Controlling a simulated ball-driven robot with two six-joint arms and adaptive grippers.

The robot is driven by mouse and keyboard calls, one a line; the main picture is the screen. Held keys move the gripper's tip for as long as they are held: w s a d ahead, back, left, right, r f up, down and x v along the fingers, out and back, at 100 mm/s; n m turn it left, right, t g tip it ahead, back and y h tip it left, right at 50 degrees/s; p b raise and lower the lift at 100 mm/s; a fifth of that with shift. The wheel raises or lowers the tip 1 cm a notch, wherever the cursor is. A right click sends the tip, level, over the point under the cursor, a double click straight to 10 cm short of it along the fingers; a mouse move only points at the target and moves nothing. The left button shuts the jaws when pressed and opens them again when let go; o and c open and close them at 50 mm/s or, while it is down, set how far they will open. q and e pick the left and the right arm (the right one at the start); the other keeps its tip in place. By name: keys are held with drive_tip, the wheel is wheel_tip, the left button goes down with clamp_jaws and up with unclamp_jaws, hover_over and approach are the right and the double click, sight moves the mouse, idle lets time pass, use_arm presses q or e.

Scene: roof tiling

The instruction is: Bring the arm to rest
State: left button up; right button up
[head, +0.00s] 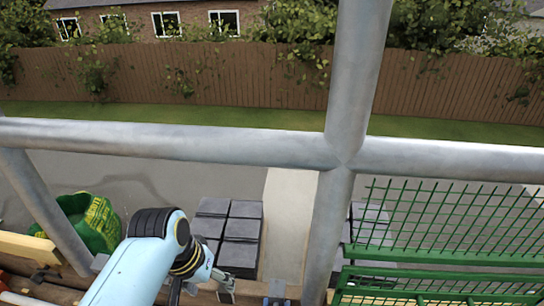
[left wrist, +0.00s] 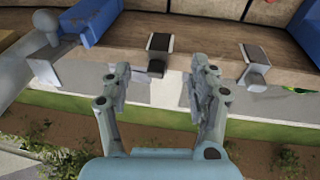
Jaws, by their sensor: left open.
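My left arm, light blue with black joints, comes in at the bottom left of the head view. Its gripper (head: 222,285) shows only in part near the bottom edge, in front of the stacked grey slabs. In the left wrist view the gripper (left wrist: 160,90) is open, its two grey fingers wide apart with nothing between them. Beyond them is a wooden plank (left wrist: 205,62) with grey and black brackets (left wrist: 158,45). My right gripper is in neither view.
Grey scaffold tubes (head: 230,147) cross the head view. A green mesh barrier (head: 450,225) stands at the right. Stacked dark slabs (head: 240,232) and a green bag (head: 95,220) lie beyond. Blue pieces (left wrist: 92,20) sit on the planks in the wrist view.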

use_arm(q)
drive_tip(key=s+a+f+y, duration=0.1)
drive_tip(key=s+a, duration=0.3)
drive_tip(key=s, duration=0.7)
drive_tip(key=s+a+f+y, duration=0.1)
drive_tip(key=s+a, duration=0.4)
drive_tip(key=s, duration=0.6)
drive_tip(key=w+a+r+t, duration=0.1)
drive_tip(key=w+r+t, duration=0.3)
drive_tip(key=r, duration=0.9)
drive_tip(key=s+a+f+g+p, duration=0.25)
drive_tip(key=s+f+p, duration=0.6)
drive_tip(key=p, duration=0.65)
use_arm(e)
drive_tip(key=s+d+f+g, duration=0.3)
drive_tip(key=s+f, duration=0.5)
use_arm(q)
drive_tip(key=s+a+g+p, duration=0.2)
drive_tip(key=s+p, duration=0.9)
drive_tip(key=s, duration=0.6)
drive_tip(key=shift+a+f+g+y+p, duration=0.15)
drive_tip(key=shift+a+g+y+p, duration=0.2)
drive_tip(key=shift+g, duration=0.3)
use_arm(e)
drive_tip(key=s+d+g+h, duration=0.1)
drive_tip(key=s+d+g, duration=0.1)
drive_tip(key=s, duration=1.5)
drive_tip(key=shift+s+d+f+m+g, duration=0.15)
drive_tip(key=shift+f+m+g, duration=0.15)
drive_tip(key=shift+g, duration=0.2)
